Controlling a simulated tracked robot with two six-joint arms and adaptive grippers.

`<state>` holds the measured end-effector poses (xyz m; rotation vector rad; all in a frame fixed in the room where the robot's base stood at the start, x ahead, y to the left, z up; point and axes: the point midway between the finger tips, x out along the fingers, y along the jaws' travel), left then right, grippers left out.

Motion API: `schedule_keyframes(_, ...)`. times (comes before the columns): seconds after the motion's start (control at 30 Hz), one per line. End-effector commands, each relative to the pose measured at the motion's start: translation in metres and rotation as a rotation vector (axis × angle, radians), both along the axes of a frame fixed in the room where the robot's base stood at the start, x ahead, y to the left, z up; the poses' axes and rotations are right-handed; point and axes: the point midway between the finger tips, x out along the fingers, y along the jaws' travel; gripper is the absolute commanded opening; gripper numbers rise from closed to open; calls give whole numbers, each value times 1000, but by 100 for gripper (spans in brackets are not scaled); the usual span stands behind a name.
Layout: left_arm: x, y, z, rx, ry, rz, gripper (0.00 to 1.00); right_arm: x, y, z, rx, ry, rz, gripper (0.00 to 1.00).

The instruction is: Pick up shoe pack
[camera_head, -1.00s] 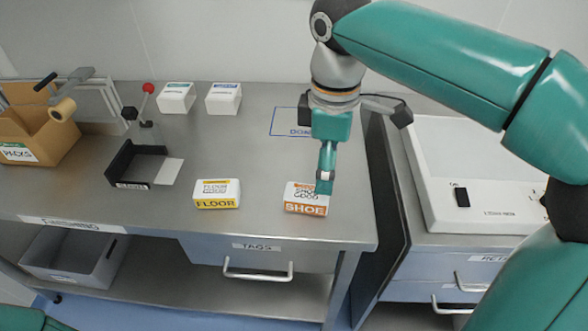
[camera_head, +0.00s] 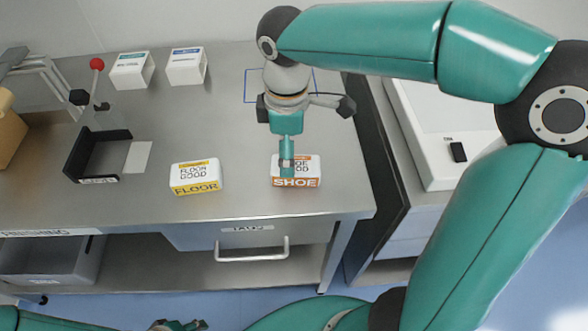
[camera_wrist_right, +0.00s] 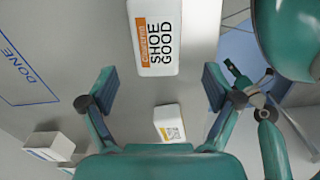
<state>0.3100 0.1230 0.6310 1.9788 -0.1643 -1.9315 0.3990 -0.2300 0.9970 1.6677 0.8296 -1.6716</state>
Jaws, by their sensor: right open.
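The shoe pack (camera_head: 296,182), a white box with an orange band, stands on the steel table near its front right. It also shows at the top of the right wrist view (camera_wrist_right: 153,38). My right gripper (camera_head: 286,160) is at the pack in the head view, a finger overlapping its top. In the right wrist view the gripper (camera_wrist_right: 160,86) is open, its fingers apart with nothing held, and the pack lies ahead of the fingertips. Whether a finger touches it I cannot tell. Part of my left gripper (camera_head: 178,325) shows at the bottom edge; its jaws are unclear.
A yellow-banded floor pack (camera_head: 195,177) stands left of the shoe pack. Two white boxes (camera_head: 132,70) (camera_head: 186,66) stand at the back. A black tray (camera_head: 96,155) and red-knobbed lever (camera_head: 97,64) are at left. A white machine (camera_head: 435,145) stands right. Bare table lies between the packs.

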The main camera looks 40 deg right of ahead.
Motion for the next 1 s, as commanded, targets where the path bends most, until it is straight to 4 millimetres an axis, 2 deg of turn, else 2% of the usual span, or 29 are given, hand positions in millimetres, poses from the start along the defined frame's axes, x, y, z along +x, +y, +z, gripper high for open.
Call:
schedule_keyframes(0.27,0,0,0,0,0,0,40,-1,-5,-18,-1,2,-3,90)
schedule_keyframes(0.53,0,0,-1,0,0,0,40,-1,-11,-55,0,3,-2,90)
schedule_keyframes(0.83,0,0,-1,0,0,0,40,-1,-11,-59,0,-1,-2,90)
schedule_keyframes(1.0,0,0,-1,0,0,0,40,-1,-11,-59,0,-1,-2,63)
